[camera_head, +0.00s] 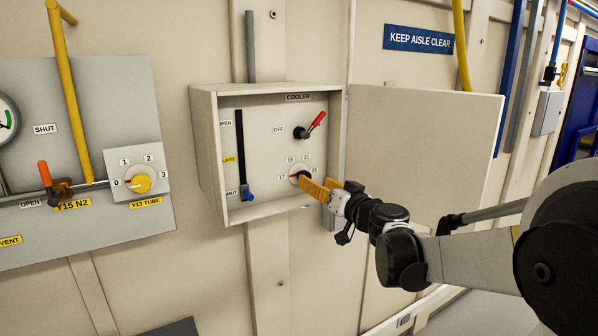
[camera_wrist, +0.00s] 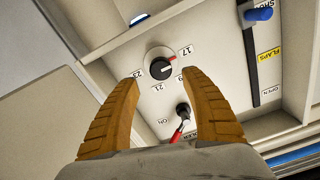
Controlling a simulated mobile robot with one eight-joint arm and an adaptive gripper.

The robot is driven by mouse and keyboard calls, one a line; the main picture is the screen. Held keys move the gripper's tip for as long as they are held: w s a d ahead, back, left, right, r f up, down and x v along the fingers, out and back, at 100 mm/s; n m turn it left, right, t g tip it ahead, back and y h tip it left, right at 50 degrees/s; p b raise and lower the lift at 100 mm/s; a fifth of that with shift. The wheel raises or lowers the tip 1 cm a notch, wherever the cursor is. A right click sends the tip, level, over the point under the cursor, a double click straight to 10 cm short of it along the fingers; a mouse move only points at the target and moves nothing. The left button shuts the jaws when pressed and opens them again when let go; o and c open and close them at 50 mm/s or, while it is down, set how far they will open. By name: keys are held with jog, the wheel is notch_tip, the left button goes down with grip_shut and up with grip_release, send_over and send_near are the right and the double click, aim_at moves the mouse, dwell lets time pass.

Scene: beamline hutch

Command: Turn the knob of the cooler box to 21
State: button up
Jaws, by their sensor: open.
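The cooler box (camera_head: 196,140) is mounted on the wall with its door (camera_head: 430,140) swung open to the right. Its round black knob (camera_wrist: 158,64) sits low on the panel, and its red pointer is toward 17. Numbers 17, 21 and 23 show around it in the wrist view; the label between 17 and 21 is partly hidden by a finger. In the head view the knob (camera_head: 297,176) is partly behind my fingers. My gripper (camera_wrist: 161,80) is open, its orange fingertips short of the knob and spread to either side below it in the wrist view. Nothing is between them.
A red-handled switch (camera_head: 302,132) marked OFF sits above the knob in the head view. A slider with a blue handle (camera_head: 247,195) is at the panel's left. Further left is a valve panel (camera_head: 100,110) with a yellow knob (camera_head: 140,183). The box's side walls and open door border the space.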

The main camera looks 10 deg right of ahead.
jog(key=p+x, duration=0.1)
jog(key=x, duration=0.5)
jog(key=shift+w+a, duration=0.1)
jog(key=c, duration=1.2)
